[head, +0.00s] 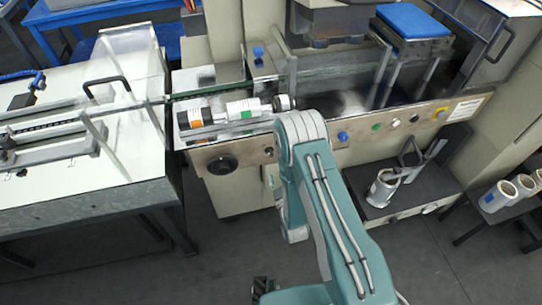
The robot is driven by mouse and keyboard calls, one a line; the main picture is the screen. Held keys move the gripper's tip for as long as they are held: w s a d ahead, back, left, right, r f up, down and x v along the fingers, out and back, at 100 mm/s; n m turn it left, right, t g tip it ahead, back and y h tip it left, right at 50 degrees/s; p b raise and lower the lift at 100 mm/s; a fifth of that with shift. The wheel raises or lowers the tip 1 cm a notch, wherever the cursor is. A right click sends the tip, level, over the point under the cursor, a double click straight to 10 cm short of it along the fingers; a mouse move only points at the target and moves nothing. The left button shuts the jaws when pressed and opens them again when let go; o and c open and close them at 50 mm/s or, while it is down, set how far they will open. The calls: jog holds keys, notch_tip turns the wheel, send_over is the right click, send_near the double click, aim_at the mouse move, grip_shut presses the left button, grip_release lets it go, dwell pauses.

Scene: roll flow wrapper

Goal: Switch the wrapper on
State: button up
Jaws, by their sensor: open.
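The wrapper (315,157) is a long beige machine with a metal control panel along its front. My gripper (263,288) seems to be the dark part low in the picture, well below the panel, open and touching nothing visible. Its fingers are small and partly hidden.
A white infeed table (90,190) with clear guards stands at left. Wrapped rolls (243,108) lie on the wrapper's bed. A low shelf (400,198) with a roll holder juts out under the panel. White rolls (498,196) stand at right. The floor before the machine is clear.

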aim_at(270, 155)
jog(key=x, duration=0.9)
grip_shut()
